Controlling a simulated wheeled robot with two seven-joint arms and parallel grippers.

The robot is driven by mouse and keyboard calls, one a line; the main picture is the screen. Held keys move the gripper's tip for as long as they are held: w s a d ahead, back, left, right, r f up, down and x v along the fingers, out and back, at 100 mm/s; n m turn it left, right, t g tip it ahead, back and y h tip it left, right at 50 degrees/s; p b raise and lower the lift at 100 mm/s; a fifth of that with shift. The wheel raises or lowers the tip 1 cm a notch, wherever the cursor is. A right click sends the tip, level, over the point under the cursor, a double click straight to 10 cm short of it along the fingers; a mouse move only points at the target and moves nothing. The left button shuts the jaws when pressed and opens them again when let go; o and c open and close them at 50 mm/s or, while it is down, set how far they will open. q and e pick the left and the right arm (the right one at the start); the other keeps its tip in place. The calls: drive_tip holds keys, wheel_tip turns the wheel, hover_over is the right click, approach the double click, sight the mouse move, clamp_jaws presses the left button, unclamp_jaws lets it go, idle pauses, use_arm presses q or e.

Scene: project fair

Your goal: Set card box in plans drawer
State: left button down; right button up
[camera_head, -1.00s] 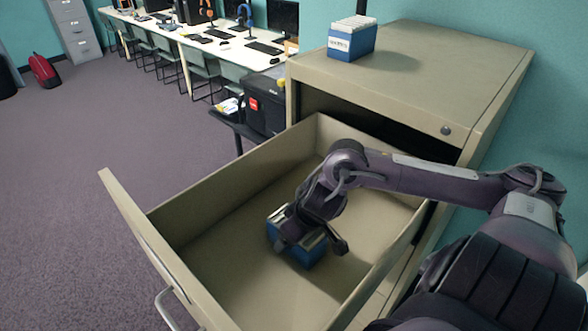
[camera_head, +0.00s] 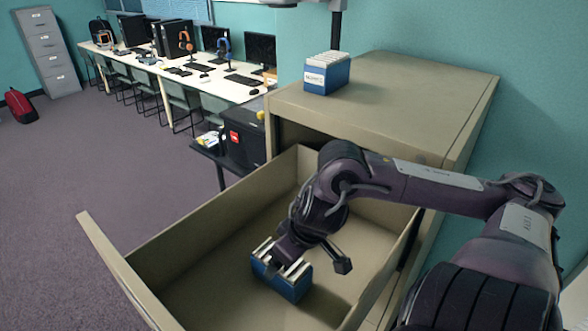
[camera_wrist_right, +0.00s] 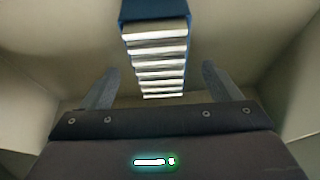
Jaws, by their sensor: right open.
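A blue card box (camera_head: 282,281) with white cards sits on the floor of the open plans drawer (camera_head: 222,293). It also shows in the right wrist view (camera_wrist_right: 155,60), with its row of cards between and beyond the fingers. My right gripper (camera_head: 309,264) is inside the drawer, just above the box. Its fingers (camera_wrist_right: 155,88) are spread apart on either side of the card row and do not grip it. A second blue card box (camera_head: 327,76) with white cards stands on top of the cabinet (camera_head: 400,95). My left gripper is not in view.
The drawer's front panel (camera_head: 125,270) and side walls rise around my gripper. A black box (camera_head: 243,135) stands on a dark stand beside the cabinet. A long desk with computers runs behind.

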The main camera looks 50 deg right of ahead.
drive_tip(key=shift+p+v, duration=0.95)
drive_tip(key=shift+v, duration=1.2)
